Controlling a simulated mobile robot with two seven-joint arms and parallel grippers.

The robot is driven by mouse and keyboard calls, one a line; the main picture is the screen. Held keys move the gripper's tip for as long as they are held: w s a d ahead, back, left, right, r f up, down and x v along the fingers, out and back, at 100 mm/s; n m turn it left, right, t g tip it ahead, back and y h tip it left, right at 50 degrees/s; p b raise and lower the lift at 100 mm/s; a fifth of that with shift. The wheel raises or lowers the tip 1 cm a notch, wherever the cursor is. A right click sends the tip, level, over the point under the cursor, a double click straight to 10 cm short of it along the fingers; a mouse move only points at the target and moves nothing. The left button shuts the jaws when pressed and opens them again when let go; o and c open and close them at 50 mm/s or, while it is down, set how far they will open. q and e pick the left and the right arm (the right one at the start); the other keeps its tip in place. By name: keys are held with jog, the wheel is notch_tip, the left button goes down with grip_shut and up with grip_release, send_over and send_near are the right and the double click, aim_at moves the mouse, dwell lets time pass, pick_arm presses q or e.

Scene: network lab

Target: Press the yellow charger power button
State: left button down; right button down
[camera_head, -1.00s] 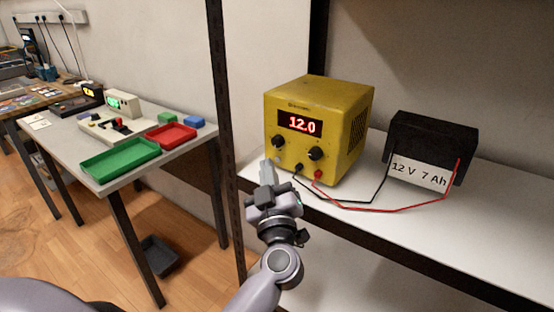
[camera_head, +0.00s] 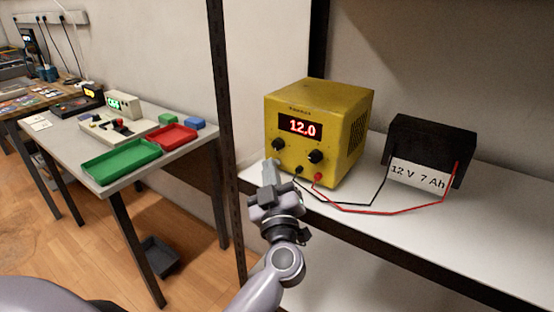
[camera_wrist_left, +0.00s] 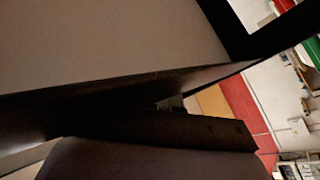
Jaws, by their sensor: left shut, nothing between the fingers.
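The yellow charger (camera_head: 345,125) stands on the white shelf, its red display (camera_head: 299,125) reading 12.0. Two black knobs (camera_head: 316,157) and black and red terminals (camera_head: 318,177) are on its front. My left gripper (camera_head: 269,163) is shut and empty, its fingertips at the lower left of the charger's front. They cover that corner, so the power button cannot be made out, nor whether the tips touch the panel. The left wrist view shows mostly dark, close surfaces, without a clear charger. My right gripper is not in view.
A black battery (camera_head: 432,145) labelled 12 V 7 Ah stands right of the charger, joined by a red lead and a black lead (camera_head: 365,203). A dark shelf post (camera_head: 222,120) rises left of my gripper. A table with green (camera_head: 120,162) and red trays stands left.

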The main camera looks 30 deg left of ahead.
pick_arm(q)
jog(key=shift+w+d+p, duration=0.15)
jog(key=shift+w+p, duration=0.15)
jog(key=shift+w, duration=0.15)
dwell(1.2)
jog(key=shift+f, duration=0.1)
jog(key=shift+s+f, duration=0.25)
jog(key=shift+f, duration=0.15)
jog(key=shift+s+f, duration=0.2)
jog(key=shift+s, duration=0.05)
jog(key=shift+p, duration=0.3)
jog(key=s+p, duration=0.3)
jog(key=s, duration=0.2)
dwell(0.4)
